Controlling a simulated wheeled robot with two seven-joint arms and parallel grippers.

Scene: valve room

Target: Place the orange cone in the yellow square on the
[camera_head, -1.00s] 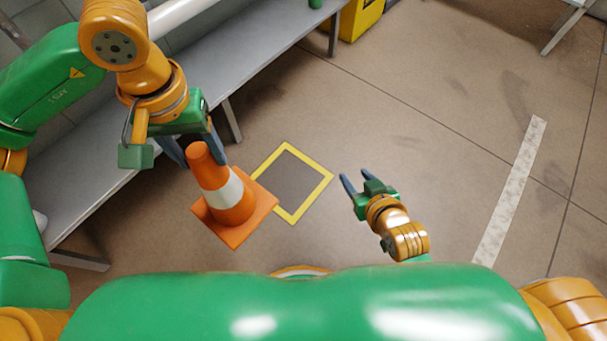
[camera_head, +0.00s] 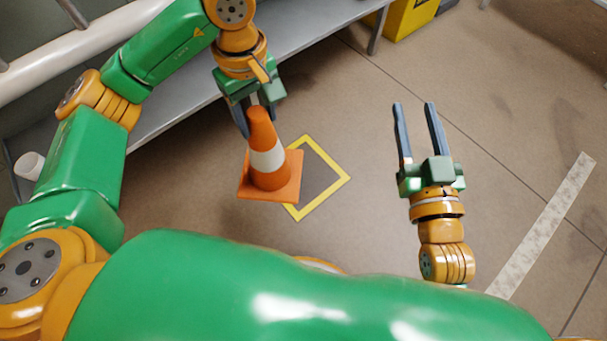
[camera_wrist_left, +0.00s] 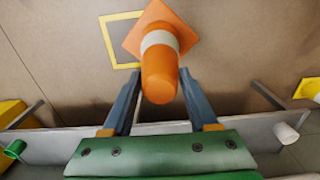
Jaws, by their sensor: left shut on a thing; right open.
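The orange cone (camera_head: 268,160) with a white band is upright in the head view, its square base overlapping the left part of the yellow square (camera_head: 338,192) as seen from above. My left gripper (camera_head: 256,115) is shut on the cone near its top. In the left wrist view the cone (camera_wrist_left: 160,75) sits between the two fingers, and the yellow square (camera_wrist_left: 108,45) shows to its left, partly hidden behind the cone's base. I cannot tell whether the base touches the floor. My right gripper (camera_head: 416,115) is open and empty, to the right of the square.
A long grey bench (camera_head: 180,115) runs along the left and back, close to my left arm. A yellow box (camera_head: 408,18) stands at the back. A worn white floor strip (camera_head: 545,222) lies at the right. The floor between is clear.

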